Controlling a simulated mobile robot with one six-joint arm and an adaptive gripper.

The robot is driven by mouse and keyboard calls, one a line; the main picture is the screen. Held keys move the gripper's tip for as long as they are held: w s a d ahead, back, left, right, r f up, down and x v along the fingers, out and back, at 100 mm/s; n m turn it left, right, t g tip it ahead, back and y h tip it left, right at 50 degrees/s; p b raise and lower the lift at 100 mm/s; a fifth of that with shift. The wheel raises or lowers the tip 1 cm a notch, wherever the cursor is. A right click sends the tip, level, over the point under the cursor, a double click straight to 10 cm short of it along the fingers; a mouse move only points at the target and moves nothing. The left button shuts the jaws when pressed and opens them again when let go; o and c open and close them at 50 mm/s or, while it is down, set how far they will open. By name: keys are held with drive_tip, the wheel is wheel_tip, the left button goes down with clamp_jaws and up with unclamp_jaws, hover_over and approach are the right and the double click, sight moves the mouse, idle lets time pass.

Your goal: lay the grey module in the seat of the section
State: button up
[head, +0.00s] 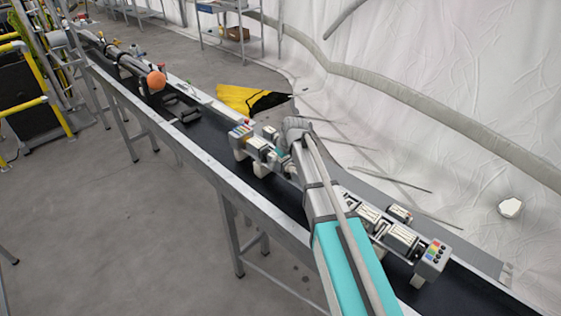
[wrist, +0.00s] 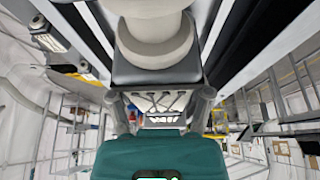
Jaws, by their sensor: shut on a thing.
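My gripper (wrist: 160,108) is shut on a grey module (wrist: 158,98), whose pale lined face shows between the two fingers in the wrist view. In the head view my arm reaches over the belt and hides most of the gripper and the module. The section is a long row of pale grey units on the black belt. Its end block with coloured squares (head: 433,259) is at the lower right, and units with pale lined faces (head: 401,238) lie beside it. The seat cannot be made out, nor whether the module touches the section.
The black belt (head: 205,135) runs from upper left to lower right on a metal frame. A dark tube with an orange ball end (head: 156,80) lies farther up it. A yellow and black sheet (head: 250,98) lies behind. White tent wall (head: 440,60) closes the right side.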

drive_tip(key=shift+f, duration=0.15)
drive_tip(key=o, duration=1.3)
drive_tip(key=shift+o, duration=0.2)
drive_tip(key=shift+r, duration=0.25)
drive_tip(key=p+v, duration=1.1)
drive_tip(key=v, duration=0.1)
drive_tip(key=shift+f, duration=0.1)
drive_tip(key=s+d+m+g+h, duration=0.1)
drive_tip(key=s+d+m, duration=0.2)
drive_tip(key=s, duration=0.4)
drive_tip(key=s+d+f+m+g+h, duration=0.1)
drive_tip(key=s+d+m, duration=0.2)
drive_tip(key=s+d, duration=0.3)
drive_tip(key=s+d+m+g+h, duration=0.1)
drive_tip(key=s+d+m, duration=0.2)
drive_tip(key=s, duration=0.7)
drive_tip(key=shift+s+d+f, duration=0.2)
drive_tip(key=shift+d, duration=0.65)
